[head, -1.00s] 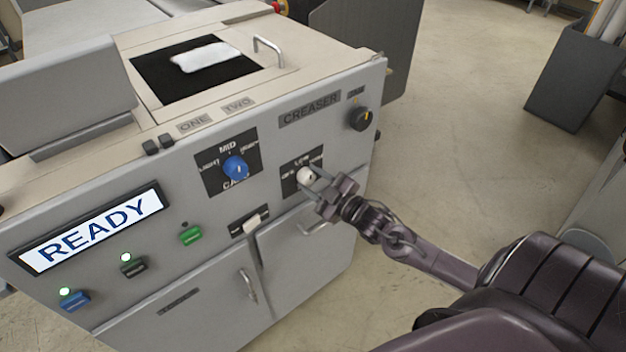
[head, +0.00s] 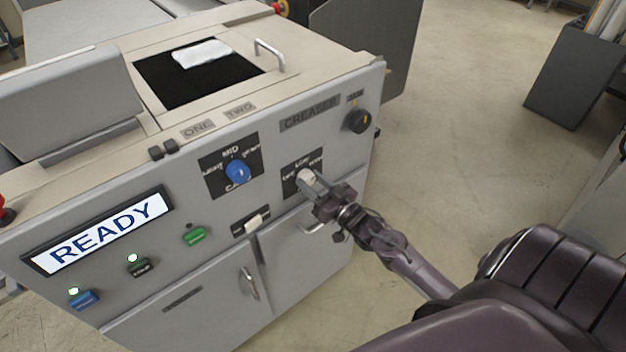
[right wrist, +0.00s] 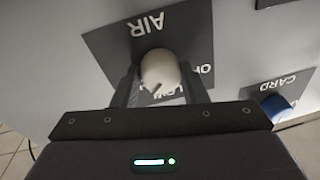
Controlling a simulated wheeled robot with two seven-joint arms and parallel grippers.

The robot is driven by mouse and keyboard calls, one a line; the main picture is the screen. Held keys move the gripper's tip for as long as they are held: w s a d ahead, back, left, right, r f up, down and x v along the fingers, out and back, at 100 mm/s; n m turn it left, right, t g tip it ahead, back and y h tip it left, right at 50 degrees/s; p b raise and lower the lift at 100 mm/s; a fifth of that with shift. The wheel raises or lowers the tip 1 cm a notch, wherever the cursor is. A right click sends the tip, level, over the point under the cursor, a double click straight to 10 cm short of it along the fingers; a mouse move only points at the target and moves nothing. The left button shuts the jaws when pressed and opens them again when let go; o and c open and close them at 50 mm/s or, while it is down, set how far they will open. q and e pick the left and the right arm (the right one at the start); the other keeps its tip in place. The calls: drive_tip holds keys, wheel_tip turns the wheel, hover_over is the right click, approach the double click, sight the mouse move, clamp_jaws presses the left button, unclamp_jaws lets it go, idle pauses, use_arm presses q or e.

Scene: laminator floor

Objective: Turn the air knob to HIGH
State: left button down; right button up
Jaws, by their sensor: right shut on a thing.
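The white air knob (head: 305,176) sits on a black plate on the front of the grey machine. My right gripper (head: 311,181) is at the knob, its fingers closed on either side of it. In the right wrist view the knob (right wrist: 160,72) shows between the two fingers, below the word AIR. The LOW and OFF labels are partly hidden by the knob and fingers, and I cannot read a HIGH label. Which mark the knob points to is hard to tell. My left gripper is not in view.
The blue card knob (head: 237,171) is left of the air knob. A black knob (head: 359,121) is up to the right. The READY display (head: 100,232) is at left. Open floor lies to the right.

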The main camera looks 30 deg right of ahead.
drive_tip(key=shift+m+h, duration=0.4)
drive_tip(key=shift+m, duration=0.8)
drive_tip(key=shift+p, duration=0.3)
drive_tip(key=o, duration=1)
drive_tip(key=shift+s+f, duration=0.2)
drive_tip(key=shift+s, duration=0.2)
drive_tip(key=s, duration=0.2)
drive_tip(key=s+b, duration=0.1)
drive_tip(key=s, duration=0.1)
drive_tip(key=s+d, duration=0.1)
drive_tip(key=s, duration=0.2)
drive_tip(key=shift+f+b, duration=0.3)
drive_tip(key=shift+b, duration=0.1)
